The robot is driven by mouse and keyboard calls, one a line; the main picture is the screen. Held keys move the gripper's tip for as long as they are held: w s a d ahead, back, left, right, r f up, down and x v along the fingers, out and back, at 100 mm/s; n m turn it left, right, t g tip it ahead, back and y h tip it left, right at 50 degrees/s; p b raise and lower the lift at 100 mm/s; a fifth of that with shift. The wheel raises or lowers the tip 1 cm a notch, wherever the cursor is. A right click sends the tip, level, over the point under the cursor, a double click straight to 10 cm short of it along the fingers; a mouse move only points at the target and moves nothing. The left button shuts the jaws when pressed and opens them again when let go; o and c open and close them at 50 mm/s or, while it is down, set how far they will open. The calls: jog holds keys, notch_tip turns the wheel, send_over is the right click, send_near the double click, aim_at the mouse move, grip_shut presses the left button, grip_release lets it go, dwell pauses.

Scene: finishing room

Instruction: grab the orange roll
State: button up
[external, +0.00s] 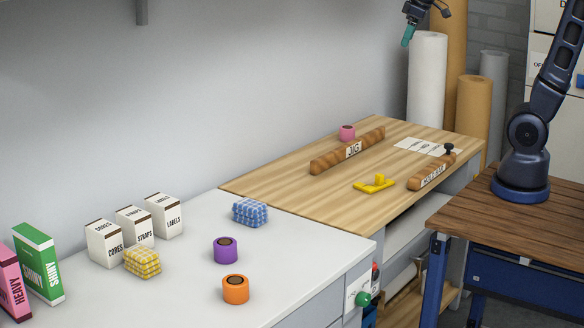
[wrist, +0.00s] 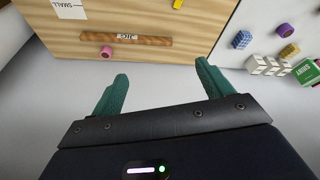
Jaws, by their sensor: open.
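The orange roll (external: 236,290) stands upright on the white counter at its front, a short roll with a dark core. It does not show in the wrist view. A purple roll (external: 226,250) stands just behind it and also shows in the wrist view (wrist: 285,31). My gripper (external: 408,36) is high up at the top right of the external view, far from the orange roll. In the wrist view my gripper's green fingers (wrist: 162,70) are spread apart with nothing between them.
Near the rolls are a yellow checked bundle (external: 142,263), a blue checked bundle (external: 250,213) and white boxes (external: 104,243). The wooden bench (external: 290,187) holds a JIG bar (external: 348,151), a pink roll (external: 347,133) and a yellow piece (external: 374,184). Tall rolls (external: 427,80) stand behind it.

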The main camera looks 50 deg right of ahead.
jog(key=w+a+n, duration=0.3)
jog(key=w+a, duration=0.5)
jog(key=a, duration=0.3)
jog(key=w+a+f+n+g, duration=0.1)
jog(key=w+a+f+n, duration=0.15)
jog(key=a, duration=0.75)
jog(key=w+a+f+n+y, duration=0.1)
jog(key=w+a+f, duration=0.15)
jog(key=a, duration=0.75)
jog(key=w+a+f+n+g, duration=0.1)
jog(key=w+a+f, duration=0.15)
jog(key=a, duration=0.75)
jog(key=n+g, duration=0.2)
jog(key=n, duration=0.5)
send_over(236, 280)
jog(key=f, duration=2.6)
jog(key=shift+s+d+f, duration=0.2)
jog(key=shift+d+f, duration=0.05)
jog(key=shift+f, duration=0.05)
jog(key=shift+s+a+f, duration=0.1)
jog(key=shift+f, duration=0.15)
jog(key=f, duration=0.5)
jog(key=shift+a+f, duration=0.15)
jog(key=shift+a, duration=0.15)
jog(key=shift+w+f, duration=0.15)
jog(key=shift+f, duration=1.15)
jog(key=shift+w+f, duration=0.15)
jog(key=shift+f, duration=1.15)
